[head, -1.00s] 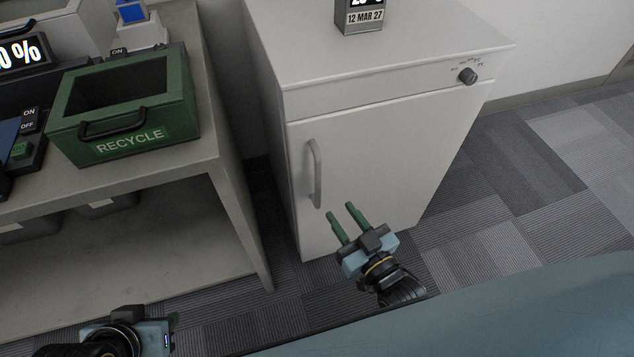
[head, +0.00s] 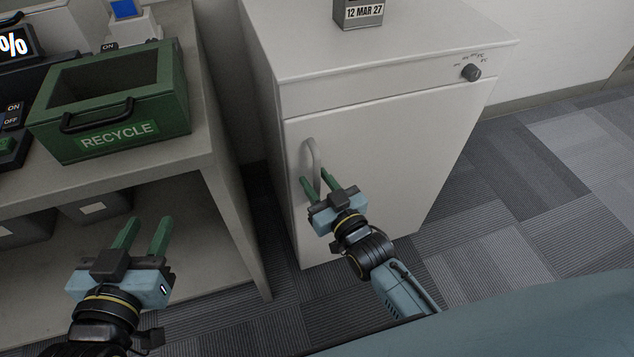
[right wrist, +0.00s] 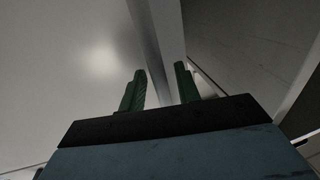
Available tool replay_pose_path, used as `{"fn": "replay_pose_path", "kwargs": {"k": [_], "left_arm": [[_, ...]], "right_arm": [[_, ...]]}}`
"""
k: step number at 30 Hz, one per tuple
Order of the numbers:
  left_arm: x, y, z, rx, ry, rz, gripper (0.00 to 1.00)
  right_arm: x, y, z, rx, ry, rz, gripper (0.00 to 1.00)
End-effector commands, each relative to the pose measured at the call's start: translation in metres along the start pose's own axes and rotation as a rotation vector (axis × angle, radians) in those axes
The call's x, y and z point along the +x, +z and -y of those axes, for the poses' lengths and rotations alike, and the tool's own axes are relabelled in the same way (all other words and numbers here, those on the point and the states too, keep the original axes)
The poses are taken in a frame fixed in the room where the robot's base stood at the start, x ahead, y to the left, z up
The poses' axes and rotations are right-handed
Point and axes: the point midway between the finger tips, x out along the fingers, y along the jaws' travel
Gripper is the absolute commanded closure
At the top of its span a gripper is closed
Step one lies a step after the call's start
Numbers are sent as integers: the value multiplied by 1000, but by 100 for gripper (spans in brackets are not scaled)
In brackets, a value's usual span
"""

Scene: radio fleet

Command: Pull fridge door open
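The white fridge (head: 395,150) stands in the middle with its door shut. Its grey vertical handle (head: 314,160) is at the left side of the door. My right gripper (head: 314,180) is open at the lower part of the handle, with one green finger on each side of it in the head view. In the right wrist view the handle (right wrist: 150,45) runs down between the open fingers (right wrist: 162,88); I cannot tell whether they touch it. My left gripper (head: 143,235) is open and empty at the lower left, in front of the desk.
A green recycle bin (head: 115,105) sits on the grey desk (head: 195,165) left of the fridge. A date display (head: 358,12) and a dial (head: 470,72) are on the fridge. Carpeted floor (head: 500,210) is clear to the right.

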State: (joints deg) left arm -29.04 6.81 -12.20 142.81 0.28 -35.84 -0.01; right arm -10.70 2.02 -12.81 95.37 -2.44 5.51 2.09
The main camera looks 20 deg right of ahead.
Motion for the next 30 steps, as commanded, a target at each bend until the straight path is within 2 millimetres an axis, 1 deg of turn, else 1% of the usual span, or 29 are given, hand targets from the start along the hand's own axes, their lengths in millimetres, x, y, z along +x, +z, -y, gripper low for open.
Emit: {"fn": "replay_pose_path", "kwargs": {"k": [3, 10, 11, 18, 30], "left_arm": [[0, -4, -1, 0, 2, -23, 64], [0, -5, -1, 0, 2, -26, 64], [0, -4, -1, 0, 2, -26, 64], [0, -4, -1, 0, 2, -24, 64], [0, -3, -1, 0, 1, -14, 64]], "right_arm": [[3, 0, 0, 0, 0, 0, 67], [3, 0, 0, 0, 0, 0, 67], [3, 0, 0, 0, 0, 0, 69], [3, 0, 0, 0, 0, 0, 100], [0, 0, -1, -1, -3, 1, 100]]}}
